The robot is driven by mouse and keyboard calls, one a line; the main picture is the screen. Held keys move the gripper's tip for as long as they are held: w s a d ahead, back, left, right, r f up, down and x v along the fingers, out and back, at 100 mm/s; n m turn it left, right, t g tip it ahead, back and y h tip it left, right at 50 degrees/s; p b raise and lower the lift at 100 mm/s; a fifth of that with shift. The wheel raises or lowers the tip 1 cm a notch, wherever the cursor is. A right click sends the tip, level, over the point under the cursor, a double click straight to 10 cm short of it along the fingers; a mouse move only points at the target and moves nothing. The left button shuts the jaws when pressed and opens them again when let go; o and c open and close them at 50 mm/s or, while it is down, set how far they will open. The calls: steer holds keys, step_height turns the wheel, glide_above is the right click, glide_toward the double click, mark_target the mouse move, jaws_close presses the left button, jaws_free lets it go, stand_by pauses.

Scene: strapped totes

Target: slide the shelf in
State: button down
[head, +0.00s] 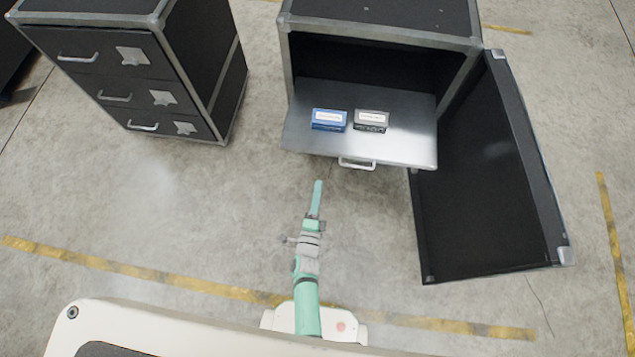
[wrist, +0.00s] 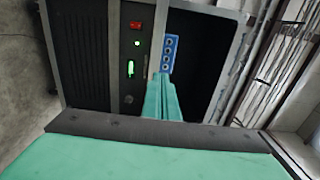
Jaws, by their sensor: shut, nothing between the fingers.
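The shelf (head: 400,147) is a grey metal tray standing out of the front of an open black case (head: 385,58) with metal edges. A pale handle (head: 357,164) is on its front edge. A blue box (head: 329,119) and a grey box (head: 371,121) rest on the shelf. My gripper (head: 318,183) is green, shut and empty. In the head view its tip appears in front of the shelf, a little left of the handle and apart from it. In the wrist view my shut gripper (wrist: 159,76) shows, but I cannot make out the shelf.
The case's black door (head: 485,175) stands wide open at the right. A black cabinet with several drawers (head: 130,90) stands at the left. The wrist view shows a dark unit with a red switch (wrist: 135,25) and a blue panel (wrist: 170,54). Floor before the shelf is clear.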

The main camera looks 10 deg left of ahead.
mark_target(324, 152)
steer(key=w, duration=1.1)
steer(key=shift+w, duration=0.1)
steer(key=shift+w, duration=0.1)
